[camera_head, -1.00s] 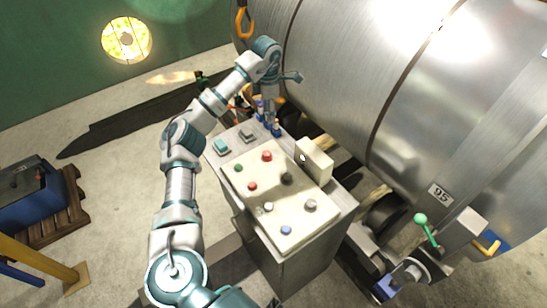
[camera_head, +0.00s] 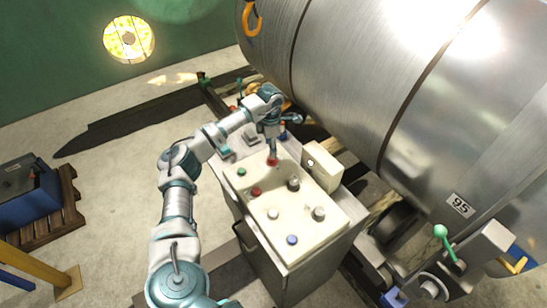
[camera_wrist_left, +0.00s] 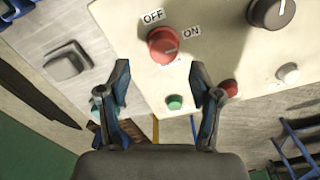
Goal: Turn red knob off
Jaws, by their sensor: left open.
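The red knob (camera_head: 272,161) is on the far part of the cream panel (camera_head: 262,212). In the left wrist view the red knob (camera_wrist_left: 163,45) is round, with OFF and ON labels beside it. A pale mark on its face appears to point toward ON. My left gripper (camera_head: 272,150) points down at the red knob in the head view and partly covers it. In the left wrist view my left gripper (camera_wrist_left: 160,76) is open, with nothing between its fingers; the knob shows beyond the fingertips. Contact cannot be seen. My right gripper is not in view.
A black knob (camera_head: 293,184), a second red control (camera_head: 256,192) and a green button (camera_head: 241,172) are close by on the panel. A cream box (camera_head: 322,167) rises at the panel's right edge. A large metal tank (camera_head: 370,80) stands behind it.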

